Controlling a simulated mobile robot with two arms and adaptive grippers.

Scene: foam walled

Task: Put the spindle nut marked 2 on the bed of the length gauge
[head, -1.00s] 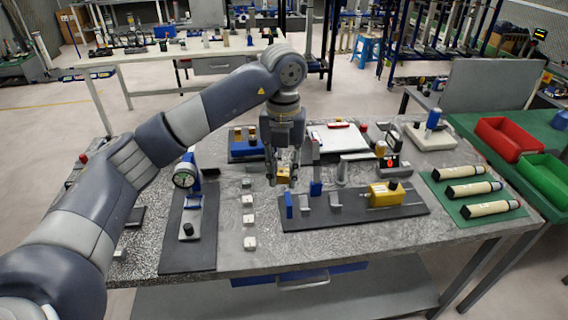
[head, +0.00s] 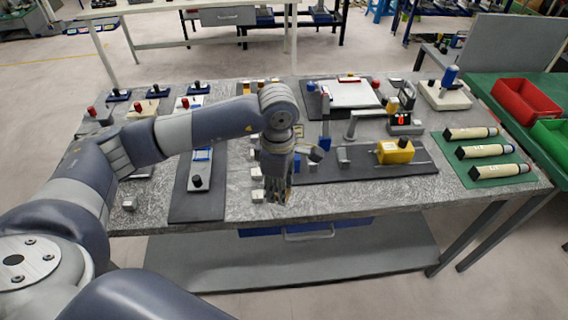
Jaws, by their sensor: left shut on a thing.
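My left gripper (head: 281,194) points down over the front middle of the grey table, with its fingers closed. A small yellowish patch shows between the fingers, which I take to be the spindle nut; its mark cannot be read. What I take to be the length gauge is the dark base plate (head: 345,174) to the gripper's right, with a yellow block (head: 394,152) and a blue upright post. My gripper is near the plate's left end and hides part of that area. My right gripper is out of view.
Small white cubes (head: 257,196) stand in a row just left of my gripper. Another dark plate (head: 195,208) lies farther left. Light cylinders (head: 485,152) lie on a green mat at right.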

